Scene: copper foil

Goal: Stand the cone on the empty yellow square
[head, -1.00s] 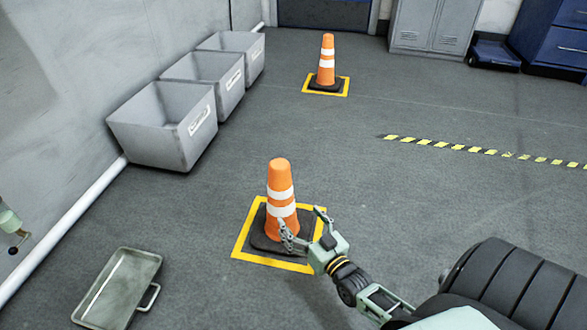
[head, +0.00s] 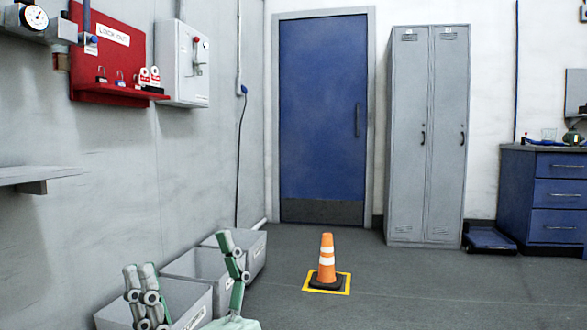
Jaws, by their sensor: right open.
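An orange cone (head: 327,258) with white bands and a dark base stands upright in the head view. It is on a yellow-outlined square (head: 312,289) on the floor, in front of the blue door. My right gripper (head: 186,258) is raised at the bottom left, fingers up and spread wide, with nothing between them. It is apart from this cone and well to its left in the picture. The nearer cone and its yellow square are out of view below. My left gripper is not in view.
Grey bins (head: 252,247) line the left wall, partly hidden behind my right gripper. A red lockout board (head: 110,60) and a shelf (head: 40,174) are on that wall. Grey lockers (head: 425,130) and a blue drawer cabinet (head: 545,195) stand at the back.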

